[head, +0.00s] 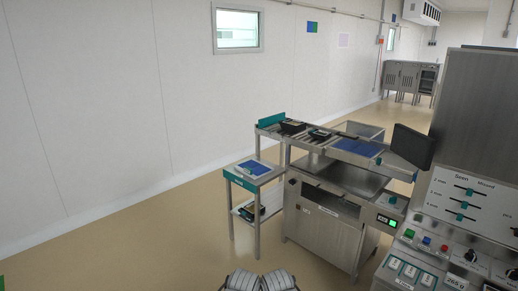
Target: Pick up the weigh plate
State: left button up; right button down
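I cannot single out the weigh plate for certain in the head view. A flat steel surface (345,178) lies in the middle of the tray sealer (322,222), below a blue panel (357,147). A small side table (254,178) left of the sealer bears a flat white and blue item (252,168). Two pale ridged shapes at the bottom edge look like parts of my own arms. No gripper fingers show, so I cannot see either gripper at any of these things.
A steel control cabinet (480,150) with sliders, knobs and buttons stands close on the right. A dark screen (412,146) sits at the sealer's right. Dark trays (293,126) lie on the upper rack. Bare floor (150,245) is free at the left.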

aim_at(254, 169)
jog(key=i, duration=2.5)
jog(key=i+j+z, duration=0.2)
jog(key=i, duration=0.9)
